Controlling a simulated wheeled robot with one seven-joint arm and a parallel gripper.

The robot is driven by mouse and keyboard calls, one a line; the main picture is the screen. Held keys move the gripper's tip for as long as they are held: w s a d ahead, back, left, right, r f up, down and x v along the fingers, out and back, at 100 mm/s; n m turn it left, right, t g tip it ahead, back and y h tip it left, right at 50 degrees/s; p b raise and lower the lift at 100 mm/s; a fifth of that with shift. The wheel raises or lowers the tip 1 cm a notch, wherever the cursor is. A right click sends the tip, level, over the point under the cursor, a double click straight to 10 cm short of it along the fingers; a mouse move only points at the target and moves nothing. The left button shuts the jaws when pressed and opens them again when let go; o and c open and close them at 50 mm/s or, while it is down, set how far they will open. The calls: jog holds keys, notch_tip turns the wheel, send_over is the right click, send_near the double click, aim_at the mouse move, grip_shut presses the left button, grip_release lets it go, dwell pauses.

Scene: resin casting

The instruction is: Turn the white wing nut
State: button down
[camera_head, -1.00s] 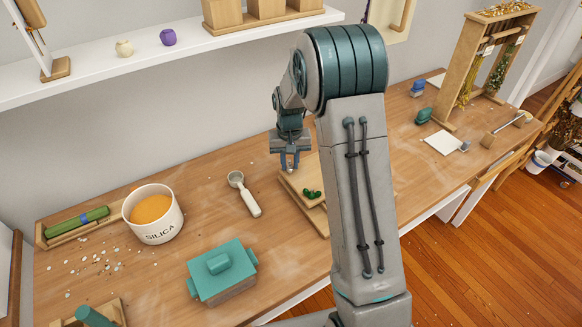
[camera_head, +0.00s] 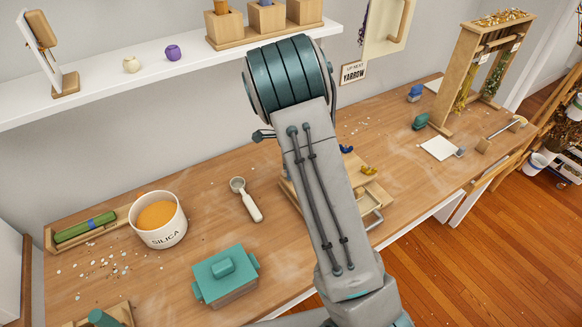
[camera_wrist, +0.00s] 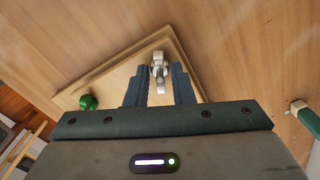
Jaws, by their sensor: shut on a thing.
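The white wing nut (camera_wrist: 158,58) shows at the middle of the wrist view, above a pale wooden board (camera_wrist: 122,68). My gripper (camera_wrist: 159,74) has its two blue-grey fingers on either side of the nut and is shut on it. A green wing nut (camera_wrist: 88,102) sits on the same board to the left. In the head view my arm hides the gripper and the white nut. A blue wing nut (camera_head: 347,149) and a yellow wing nut (camera_head: 368,170) show on the board's right side.
A scoop (camera_head: 247,200) lies left of the board. A SILICA pot (camera_head: 159,225) and a teal-lidded box (camera_head: 225,273) stand farther left. A white shelf (camera_head: 110,92) runs along the wall above. A wooden rack (camera_head: 455,85) stands at the right. Table between is mostly clear.

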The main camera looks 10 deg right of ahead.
jog(key=m+p, duration=0.1)
jog(key=m, duration=0.1)
jog(key=m+p, duration=0.1)
jog(key=m, duration=0.1)
jog(key=shift+r+m+p, duration=0.3)
jog(key=shift+r, duration=0.05)
jog(key=shift+f+m, duration=0.3)
jog(key=shift+m, duration=0.1)
jog(key=c, duration=1.2)
grip_release()
jog(key=shift+o, duration=0.2)
notch_tip(320, 180, up, 14)
jog(key=b, duration=0.2)
jog(key=shift+f, duration=0.15)
